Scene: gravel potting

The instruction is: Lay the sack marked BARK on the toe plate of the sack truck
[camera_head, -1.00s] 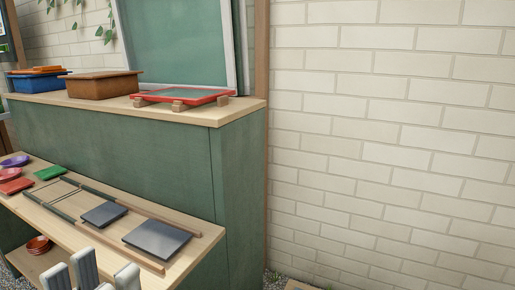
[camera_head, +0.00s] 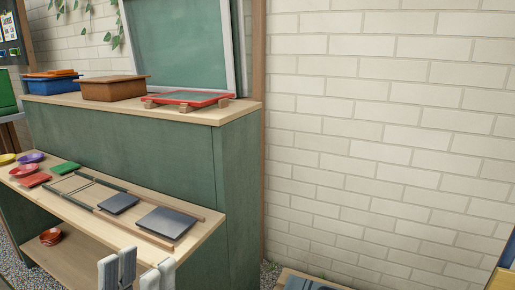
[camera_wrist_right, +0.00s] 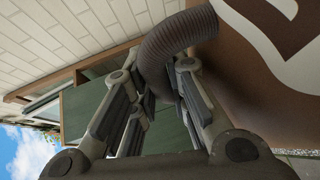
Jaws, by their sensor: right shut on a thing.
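In the right wrist view a brown sack (camera_wrist_right: 240,65) with part of a large white marking fills the upper right. The marking is cut off, so I cannot read the word. My right gripper (camera_wrist_right: 160,95) is shut on the sack's dark ribbed handle (camera_wrist_right: 180,38), which curves down between the fingers. The right gripper does not show in the head view. My left gripper (camera_head: 137,262) shows only as pale grey fingers at the bottom edge of the head view, open and empty beside the bench front. I cannot make out the sack truck or its toe plate.
A green bench (camera_head: 120,140) with a wooden top carries trays and a red frame (camera_head: 187,98). Its lower shelf (camera_head: 215,215) holds dishes, wooden rails and dark plates. A wooden edge (camera_head: 283,273) shows at the bottom, and a yellow and blue thing (camera_head: 506,268) at lower right.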

